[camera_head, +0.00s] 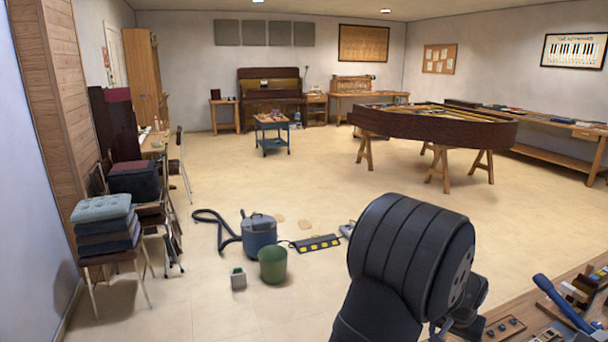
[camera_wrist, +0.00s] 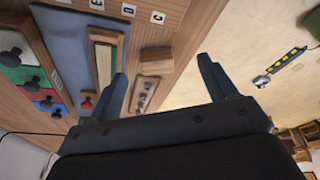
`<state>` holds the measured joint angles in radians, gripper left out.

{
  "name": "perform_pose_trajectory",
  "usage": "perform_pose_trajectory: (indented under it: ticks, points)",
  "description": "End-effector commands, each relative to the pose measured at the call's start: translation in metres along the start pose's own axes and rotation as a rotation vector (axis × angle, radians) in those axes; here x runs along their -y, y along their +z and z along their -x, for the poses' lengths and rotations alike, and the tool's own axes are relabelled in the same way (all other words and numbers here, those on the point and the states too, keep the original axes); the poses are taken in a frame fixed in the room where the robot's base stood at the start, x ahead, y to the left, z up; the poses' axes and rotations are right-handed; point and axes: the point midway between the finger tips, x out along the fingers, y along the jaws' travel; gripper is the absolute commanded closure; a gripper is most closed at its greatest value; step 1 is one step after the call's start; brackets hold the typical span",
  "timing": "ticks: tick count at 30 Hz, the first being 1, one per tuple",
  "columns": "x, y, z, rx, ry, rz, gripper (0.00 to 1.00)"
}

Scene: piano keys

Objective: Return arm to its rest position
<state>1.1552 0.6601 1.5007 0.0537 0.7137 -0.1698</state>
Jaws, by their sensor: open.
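My gripper (camera_wrist: 160,85) shows in the wrist view with its two dark fingers spread apart and nothing between them. The fingers point over the edge of a wooden workbench. In the head view, a large black section of my arm stands at the lower centre right, beside the workbench (camera_head: 500,318). The gripper fingers cannot be made out in the head view. Piano keys cannot be made out clearly on the bench.
Tools and wooden parts lie on the bench, including a blue-handled tool (camera_head: 563,302). A small wooden block (camera_wrist: 156,59) lies near the fingers. A blue vacuum (camera_head: 259,238) and a green bin (camera_head: 273,264) stand on the floor. Open floor lies beyond.

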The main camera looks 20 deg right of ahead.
Motion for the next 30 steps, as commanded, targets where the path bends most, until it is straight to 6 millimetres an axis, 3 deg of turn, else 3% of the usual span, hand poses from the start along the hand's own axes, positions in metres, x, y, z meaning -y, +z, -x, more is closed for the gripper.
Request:
perform_pose_trajectory:
  ticks: [14,30]
  points:
    - [0.095,0.014,-0.017,0.001,-0.037,0.135,0.23]
    - [0.197,0.048,-0.03,0.002,-0.078,0.289,0.23]
